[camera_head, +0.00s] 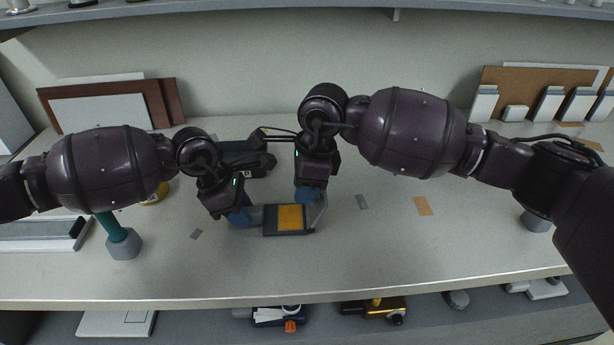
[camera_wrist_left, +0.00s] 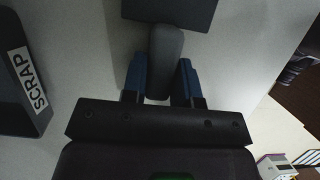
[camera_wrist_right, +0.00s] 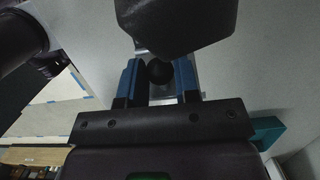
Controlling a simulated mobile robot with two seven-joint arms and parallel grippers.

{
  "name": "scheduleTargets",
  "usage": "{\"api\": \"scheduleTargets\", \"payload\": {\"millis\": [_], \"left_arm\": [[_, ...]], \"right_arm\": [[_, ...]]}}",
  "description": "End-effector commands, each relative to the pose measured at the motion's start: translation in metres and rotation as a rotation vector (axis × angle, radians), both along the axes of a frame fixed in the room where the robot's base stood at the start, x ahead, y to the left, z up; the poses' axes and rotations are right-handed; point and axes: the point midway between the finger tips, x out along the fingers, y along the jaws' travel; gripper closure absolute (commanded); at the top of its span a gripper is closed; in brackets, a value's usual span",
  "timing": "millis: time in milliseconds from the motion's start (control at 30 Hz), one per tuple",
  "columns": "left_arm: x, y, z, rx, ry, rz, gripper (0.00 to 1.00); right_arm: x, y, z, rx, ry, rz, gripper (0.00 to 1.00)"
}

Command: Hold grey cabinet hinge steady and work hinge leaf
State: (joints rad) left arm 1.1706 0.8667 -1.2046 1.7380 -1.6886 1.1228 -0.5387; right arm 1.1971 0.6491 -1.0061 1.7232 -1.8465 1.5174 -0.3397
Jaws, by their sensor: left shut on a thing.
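The grey cabinet hinge is at the middle of the counter. It seems to be the grey piece (camera_head: 256,215) beside a dark block with an orange top (camera_head: 290,218). My left gripper (camera_head: 240,215) is shut on its rounded grey end (camera_wrist_left: 165,60), which joins a dark plate (camera_wrist_left: 170,10) in the left wrist view. My right gripper (camera_head: 311,194) is above the block's right side. In the right wrist view its blue fingers are apart around a dark round knob (camera_wrist_right: 158,72), with small gaps. A dark grey body (camera_wrist_right: 175,25) hides part of that view. I cannot make out the hinge leaf clearly.
A dark tray labelled SCRAP (camera_wrist_left: 20,75) lies close to my left gripper. A teal-handled tool in a grey base (camera_head: 124,243) stands at front left. An orange patch (camera_head: 423,206) and a grey one (camera_head: 361,202) lie on the right.

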Motion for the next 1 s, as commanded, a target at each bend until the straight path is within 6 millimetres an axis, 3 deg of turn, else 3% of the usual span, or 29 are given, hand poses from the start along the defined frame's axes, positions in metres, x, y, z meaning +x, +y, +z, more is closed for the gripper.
{"api": "scheduleTargets", "payload": {"millis": [100, 767, 800, 1000], "left_arm": [[0.000, 0.000, 0.000, 0.001, 0.000, 0.001, 1.00], [0.000, 0.000, 0.000, 0.000, 0.001, -0.001, 1.00], [0.000, -0.001, 0.000, 0.000, 0.001, -0.001, 1.00], [0.000, 0.000, 0.000, 0.000, 0.001, 0.000, 1.00]], "right_arm": [[0.000, 0.000, 0.001, 0.001, -0.001, 0.000, 0.84], [0.000, 0.013, -0.002, 0.003, 0.000, 0.002, 0.84], [0.000, 0.013, -0.002, 0.003, 0.000, 0.002, 0.70], [0.000, 0.013, -0.002, 0.002, 0.000, 0.001, 0.41]]}}
